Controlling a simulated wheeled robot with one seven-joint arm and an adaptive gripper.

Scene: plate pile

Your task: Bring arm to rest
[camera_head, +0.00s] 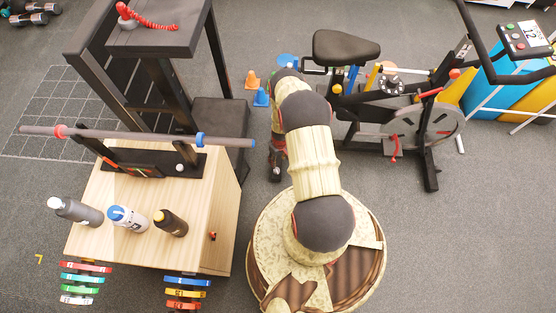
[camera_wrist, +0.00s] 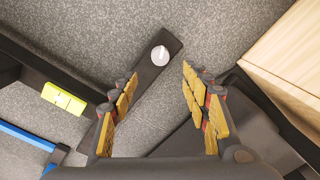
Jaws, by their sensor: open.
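My arm rises from my round base and bends over at its far end beside the wooden cabinet (camera_head: 212,215). My gripper (camera_wrist: 158,88) shows in the wrist view with its two yellow-padded fingers spread apart and nothing between them. Below the fingers in the wrist view are the grey floor and a dark bar with a round silver knob (camera_wrist: 160,53). The cabinet's pale wood edge (camera_wrist: 285,55) is at the right.
A barbell (camera_head: 130,136) and several bottles (camera_head: 128,219) are on the cabinet, with coloured plates (camera_head: 85,266) at its front. A black rack (camera_head: 150,60) stands behind. An exercise bike (camera_head: 400,110) and small cones (camera_head: 261,97) stand beyond my arm. Floor at the lower right is clear.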

